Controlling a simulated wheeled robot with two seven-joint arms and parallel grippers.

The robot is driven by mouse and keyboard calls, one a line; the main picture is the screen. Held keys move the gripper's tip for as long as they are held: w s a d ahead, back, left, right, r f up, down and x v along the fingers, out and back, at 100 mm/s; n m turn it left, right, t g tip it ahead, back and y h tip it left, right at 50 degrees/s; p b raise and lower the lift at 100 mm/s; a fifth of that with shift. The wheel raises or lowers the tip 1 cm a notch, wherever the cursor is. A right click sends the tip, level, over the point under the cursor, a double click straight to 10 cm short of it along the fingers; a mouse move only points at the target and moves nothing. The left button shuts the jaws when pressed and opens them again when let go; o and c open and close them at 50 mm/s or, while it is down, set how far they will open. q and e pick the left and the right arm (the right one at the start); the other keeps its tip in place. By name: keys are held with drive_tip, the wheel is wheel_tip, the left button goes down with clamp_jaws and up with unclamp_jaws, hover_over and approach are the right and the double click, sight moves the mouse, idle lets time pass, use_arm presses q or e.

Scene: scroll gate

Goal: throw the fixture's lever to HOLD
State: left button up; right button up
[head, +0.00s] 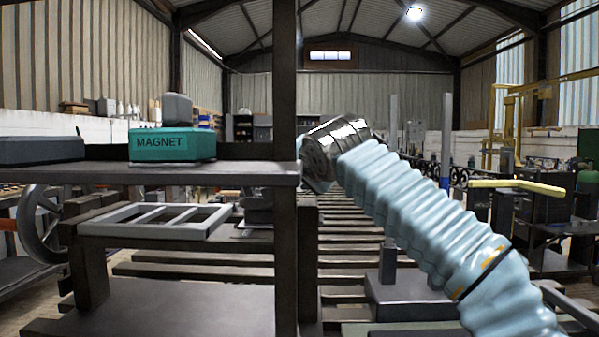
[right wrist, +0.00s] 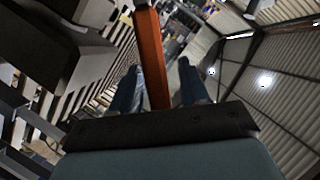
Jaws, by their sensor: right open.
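In the right wrist view an orange bar (right wrist: 151,55), which looks like the lever, runs between the two blue fingers of my right gripper (right wrist: 158,75). The fingers are apart, one on each side of it; I cannot tell whether either touches it. In the head view my right arm reaches in from the lower right toward the dark upright post, and its fingers are hidden there. A yellow bar (head: 515,186) stands out at the right, near a dark part with small green lettering that seems to read HOLD (head: 483,203). My left gripper is not in view.
A teal box marked MAGNET (head: 172,145) sits on a dark shelf (head: 245,174) at left. Below are a pale frame (head: 157,221) and a handwheel (head: 42,224). A dark post (head: 286,80) rises beside my right wrist. A grey block (head: 415,298) lies low at right.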

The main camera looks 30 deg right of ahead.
clamp_jaws()
